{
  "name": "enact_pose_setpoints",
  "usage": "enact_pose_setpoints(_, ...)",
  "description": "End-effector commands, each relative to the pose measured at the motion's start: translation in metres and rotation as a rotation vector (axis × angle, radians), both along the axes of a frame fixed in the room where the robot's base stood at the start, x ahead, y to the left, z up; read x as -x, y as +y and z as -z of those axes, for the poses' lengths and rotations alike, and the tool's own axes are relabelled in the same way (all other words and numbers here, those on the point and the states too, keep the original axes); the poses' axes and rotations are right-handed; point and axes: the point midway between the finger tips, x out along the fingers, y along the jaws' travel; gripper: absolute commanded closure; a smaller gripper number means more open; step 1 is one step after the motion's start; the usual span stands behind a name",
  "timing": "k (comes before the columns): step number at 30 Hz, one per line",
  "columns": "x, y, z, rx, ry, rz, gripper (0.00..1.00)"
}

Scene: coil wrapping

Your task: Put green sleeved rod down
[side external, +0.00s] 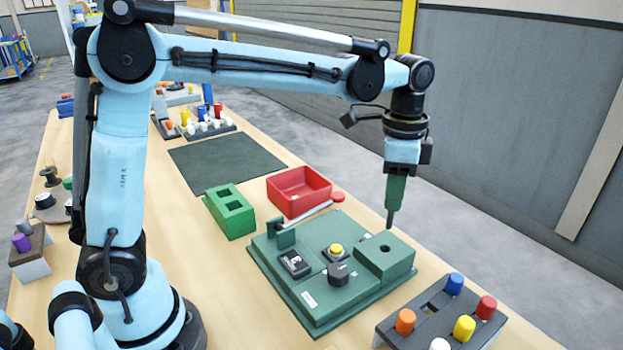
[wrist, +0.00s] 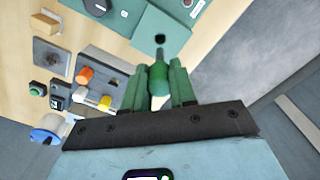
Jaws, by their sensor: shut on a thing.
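The green sleeved rod (wrist: 160,80) is upright between the green fingers of my gripper (wrist: 159,74) in the wrist view. My gripper (side external: 397,185) is shut on its sleeve. The rod's thin grey shank (side external: 390,217) points down in the side external view. Below it is a green block (side external: 385,267) with a round dark hole (side external: 385,247), on the right of a green base plate (side external: 322,318). The shank's tip shows just above the hole in the picture, outside it. The hole also shows in the wrist view (wrist: 160,39), beyond the shank. The exact gap is hard to tell.
The base plate also carries a yellow button (side external: 336,249), a black knob (side external: 338,274) and a lever (side external: 307,214). A red bin (side external: 299,191) and a green two-hole block (side external: 230,213) stand behind. A rack with coloured cylinders (side external: 428,325) is at front right. The dark mat (side external: 225,163) is empty.

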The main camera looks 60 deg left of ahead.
Motion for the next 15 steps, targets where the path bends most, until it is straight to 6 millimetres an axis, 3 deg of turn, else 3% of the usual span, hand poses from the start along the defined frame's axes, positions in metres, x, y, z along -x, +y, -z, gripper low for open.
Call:
enact_pose_setpoints(11,0.000,0.001,0.000,0.000,0.000,-0.006,1.00)
enact_pose_setpoints(15,0.007,0.018,-0.005,0.000,0.000,-0.094,1.00)
